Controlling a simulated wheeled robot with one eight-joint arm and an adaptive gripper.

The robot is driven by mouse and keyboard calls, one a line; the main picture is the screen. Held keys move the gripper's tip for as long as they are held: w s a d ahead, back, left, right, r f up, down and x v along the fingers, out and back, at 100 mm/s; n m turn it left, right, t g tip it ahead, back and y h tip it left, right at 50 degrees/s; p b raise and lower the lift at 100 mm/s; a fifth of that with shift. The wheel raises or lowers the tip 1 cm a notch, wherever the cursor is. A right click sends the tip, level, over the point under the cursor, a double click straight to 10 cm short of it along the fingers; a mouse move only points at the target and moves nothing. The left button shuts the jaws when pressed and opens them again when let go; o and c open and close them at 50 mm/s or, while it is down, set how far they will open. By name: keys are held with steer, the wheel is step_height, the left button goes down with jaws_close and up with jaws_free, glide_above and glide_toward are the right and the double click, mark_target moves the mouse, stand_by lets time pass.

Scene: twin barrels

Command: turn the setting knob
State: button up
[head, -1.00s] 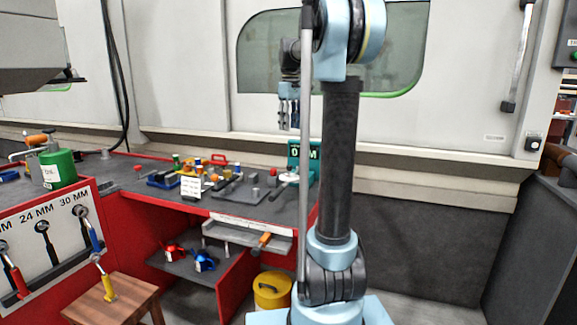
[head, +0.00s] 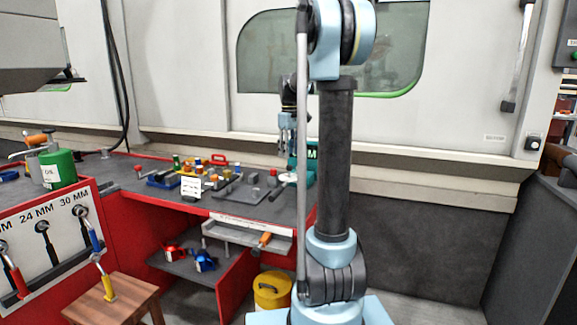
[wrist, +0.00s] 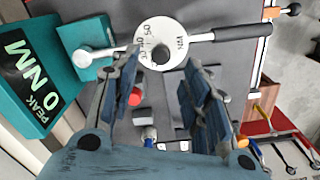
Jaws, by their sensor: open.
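A white round dial (wrist: 147,42), marked with numbers and NM, has a black-handled bar running out to the right and a pale rounded end to the left. A small dark round piece (wrist: 160,53) sits at its middle and may be the setting knob; I cannot tell for sure. My gripper (wrist: 163,75) is open and empty, with its fingertips just short of the dial in the wrist view.
The teal box (wrist: 35,75) reads PEAK 0 NM, beside a smaller teal block (wrist: 90,47). A red-topped piece (wrist: 135,97) and small metal parts lie between the fingers. The red workbench (head: 170,211) holds several small tools; a wooden stool (head: 125,293) stands in front.

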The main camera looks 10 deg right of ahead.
mark_target(289, 171)
steer(key=shift+f, duration=2.9)
jaws_close()
